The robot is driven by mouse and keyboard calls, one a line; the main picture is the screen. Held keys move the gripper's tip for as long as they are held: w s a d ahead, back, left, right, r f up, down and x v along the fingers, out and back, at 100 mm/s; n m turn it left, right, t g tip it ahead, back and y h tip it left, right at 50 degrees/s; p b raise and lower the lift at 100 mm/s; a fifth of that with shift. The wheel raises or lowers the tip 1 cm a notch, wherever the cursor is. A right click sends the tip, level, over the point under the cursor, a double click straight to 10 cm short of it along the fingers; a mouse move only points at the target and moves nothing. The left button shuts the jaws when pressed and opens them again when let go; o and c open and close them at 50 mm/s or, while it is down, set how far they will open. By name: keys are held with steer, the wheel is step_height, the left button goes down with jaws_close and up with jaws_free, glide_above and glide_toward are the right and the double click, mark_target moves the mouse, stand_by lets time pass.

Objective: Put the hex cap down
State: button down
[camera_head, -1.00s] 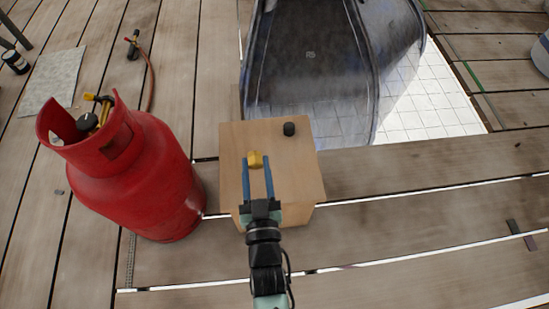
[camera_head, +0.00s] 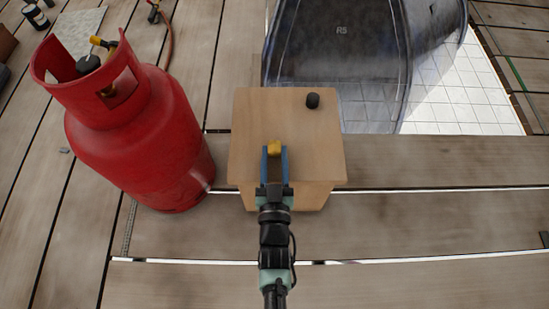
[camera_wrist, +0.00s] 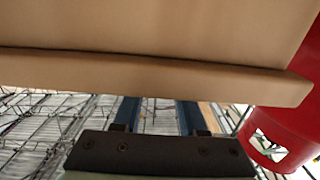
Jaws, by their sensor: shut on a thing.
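The hex cap, a small yellow piece (camera_head: 274,147), is between the blue fingertips of my gripper (camera_head: 275,153). My gripper is shut on it, over the near half of the top of a light wooden box (camera_head: 250,115). I cannot tell whether the cap touches the box top. In the wrist view, the two blue fingers (camera_wrist: 158,113) run up behind the box edge (camera_wrist: 180,75); their tips and the cap are hidden there.
A small black cylinder (camera_head: 313,101) stands at the box's far right. A large red gas bottle (camera_head: 135,130) stands left of the box, close to it. A dark, glassy curved shell (camera_head: 340,70) lies behind. The box top around the cap is clear.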

steer(key=shift+f, duration=0.2)
steer(key=shift+c, duration=2.3)
jaws_free()
steer(key=shift+r, duration=0.1)
